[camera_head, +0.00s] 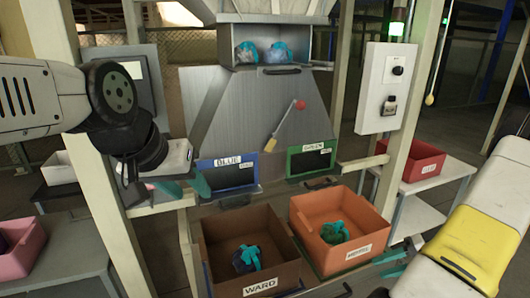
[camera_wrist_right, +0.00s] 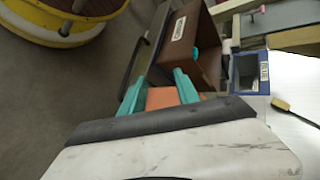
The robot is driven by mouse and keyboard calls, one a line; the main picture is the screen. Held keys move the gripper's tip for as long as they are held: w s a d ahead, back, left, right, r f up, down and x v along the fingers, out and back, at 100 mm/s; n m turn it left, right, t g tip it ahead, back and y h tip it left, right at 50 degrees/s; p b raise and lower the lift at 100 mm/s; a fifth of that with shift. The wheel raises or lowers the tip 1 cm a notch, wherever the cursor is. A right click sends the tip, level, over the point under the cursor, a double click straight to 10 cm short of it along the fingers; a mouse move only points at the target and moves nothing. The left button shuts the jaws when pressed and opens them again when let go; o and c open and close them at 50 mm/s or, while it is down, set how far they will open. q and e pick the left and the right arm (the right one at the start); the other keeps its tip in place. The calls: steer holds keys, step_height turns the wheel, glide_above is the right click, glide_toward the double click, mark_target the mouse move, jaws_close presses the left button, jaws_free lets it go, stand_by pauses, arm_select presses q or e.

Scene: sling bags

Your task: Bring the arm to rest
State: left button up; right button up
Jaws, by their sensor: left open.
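My left gripper (camera_head: 183,187) is in the head view at left centre, in front of the blue-framed panel. Its teal fingers are apart, with nothing seen between them. My right arm comes in from the right; its gripper is partly seen low at the right, by the orange bin. In the right wrist view my right gripper (camera_wrist_right: 160,90) has its teal fingers apart, with an orange surface behind the gap and no bag between them. A teal-and-dark bag (camera_head: 247,259) lies in the brown WARD bin (camera_head: 285,262). Another bag (camera_head: 336,231) lies in the orange bin (camera_head: 355,250).
Two bags (camera_head: 262,53) sit in the metal hopper above. Blue (camera_head: 228,174) and green (camera_head: 310,159) framed panels stand behind the bins. A red-tipped lever (camera_head: 285,125) is between them. A pink bin (camera_head: 18,250) is at left, a red bin (camera_head: 420,160) at right.

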steer(key=a+r+n+h, duration=0.1)
steer(key=a+r+h, duration=0.1)
steer(key=a+r, duration=0.35)
steer(key=w+a+r+n+g+h, duration=0.1)
steer(key=a+r+h, duration=0.15)
steer(key=r, duration=0.65)
steer(key=a+r+n+h, duration=0.1)
steer(key=a+r, duration=0.3)
steer(key=r, duration=0.3)
steer(key=s+a+r+n+t+h, duration=0.2)
steer(key=s+a+r+t, duration=0.3)
steer(key=s+a+r, duration=0.4)
step_height(320, 180, up, 3)
steer(key=shift+s+a+r+h, duration=0.2)
steer(key=shift+a+h, duration=0.1)
steer(key=shift+h, duration=0.25)
